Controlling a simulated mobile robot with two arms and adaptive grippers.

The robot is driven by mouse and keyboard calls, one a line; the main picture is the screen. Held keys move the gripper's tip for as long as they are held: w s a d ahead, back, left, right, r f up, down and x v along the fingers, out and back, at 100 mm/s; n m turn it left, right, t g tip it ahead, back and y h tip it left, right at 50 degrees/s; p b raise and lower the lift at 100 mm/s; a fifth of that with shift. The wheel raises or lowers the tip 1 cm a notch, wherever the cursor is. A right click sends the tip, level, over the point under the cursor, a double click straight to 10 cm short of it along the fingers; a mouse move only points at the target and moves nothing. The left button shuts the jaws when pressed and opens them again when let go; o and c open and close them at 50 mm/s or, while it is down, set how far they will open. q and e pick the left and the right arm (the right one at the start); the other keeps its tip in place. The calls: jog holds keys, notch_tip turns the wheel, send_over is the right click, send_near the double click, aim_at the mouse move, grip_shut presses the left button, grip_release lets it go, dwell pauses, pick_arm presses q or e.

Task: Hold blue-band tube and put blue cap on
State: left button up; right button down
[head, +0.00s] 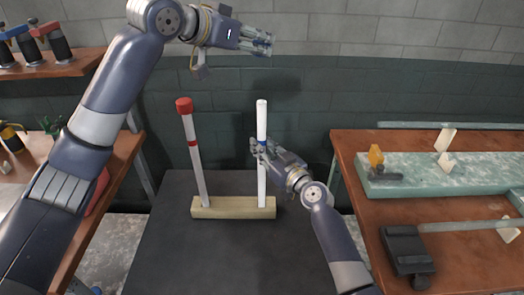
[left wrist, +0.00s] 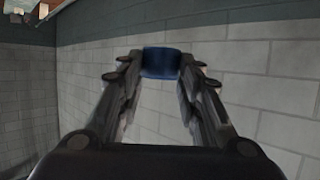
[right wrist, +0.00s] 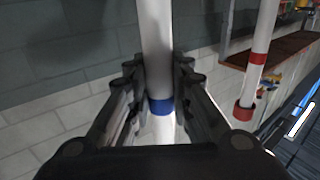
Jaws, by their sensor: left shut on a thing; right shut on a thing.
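The blue-band tube (head: 262,120) stands upright in the wooden block (head: 233,212), with its top end bare and white. My right gripper (head: 256,149) is shut on it near the blue band; the right wrist view also shows the band (right wrist: 160,106) between the fingers. My left gripper (head: 268,44) is high above the tube's top, apart from it, with its fingers pointing right. It is shut on the blue cap (left wrist: 161,62), seen at the fingertips in the left wrist view. I cannot make out the cap in the head view.
A red-band tube (head: 194,160) with a red cap (head: 184,104) stands left in the same block, on a dark table (head: 170,265). A right bench (head: 356,146) carries a pale green slab and glass tubing. A shelf with clamps is at upper left.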

pick_arm(q)
notch_tip(320, 180, down, 7)
jog(key=shift+f+m+g+h, duration=0.15)
jog(key=shift+m+g+h, duration=0.15)
jog(key=shift+g, duration=0.1)
jog(key=shift+f, duration=0.1)
notch_tip(320, 180, down, 7)
jog(key=shift+r, duration=0.2)
dwell(1.1)
dwell(0.5)
jog(key=o, duration=0.9)
